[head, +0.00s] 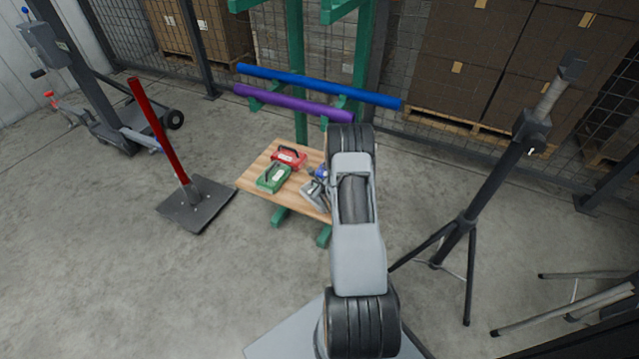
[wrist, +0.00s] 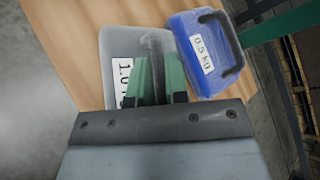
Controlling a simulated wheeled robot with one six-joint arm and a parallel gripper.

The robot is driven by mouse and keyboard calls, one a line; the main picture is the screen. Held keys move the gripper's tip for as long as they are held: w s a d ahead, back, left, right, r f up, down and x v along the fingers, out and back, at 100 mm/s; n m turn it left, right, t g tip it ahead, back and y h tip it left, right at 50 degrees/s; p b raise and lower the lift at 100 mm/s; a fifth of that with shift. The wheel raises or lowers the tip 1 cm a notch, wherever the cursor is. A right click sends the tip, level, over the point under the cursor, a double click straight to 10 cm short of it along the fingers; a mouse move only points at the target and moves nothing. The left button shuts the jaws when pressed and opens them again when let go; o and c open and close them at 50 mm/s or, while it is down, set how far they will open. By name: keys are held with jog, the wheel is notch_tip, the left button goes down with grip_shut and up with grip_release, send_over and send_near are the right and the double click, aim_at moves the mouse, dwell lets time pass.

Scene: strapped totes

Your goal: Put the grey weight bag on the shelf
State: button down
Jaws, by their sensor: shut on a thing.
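The grey weight bag (wrist: 117,45), with a white label that seems to read 1.0 kg, is in the wrist view under my gripper (wrist: 158,74). My gripper's green fingers are shut on its dark handle. The bag is over the wooden shelf board (wrist: 80,15); I cannot tell whether it rests on it or hangs just above. In the head view the wooden board (head: 253,177) is at the centre, and my arm partly covers its right end, where the grey bag is hard to make out.
A blue 0.5 kg bag (wrist: 200,50) sits close beside the grey one. A red bag (head: 289,157) and a green bag (head: 273,177) lie on the board's left part. Blue (head: 320,86) and purple (head: 290,103) tubes lie above, behind it. A tripod stand (head: 480,200) is right.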

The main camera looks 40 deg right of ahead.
jog(key=shift+w, duration=0.1)
jog(key=c, duration=1.1)
grip_release()
jog(key=shift+r, duration=0.1)
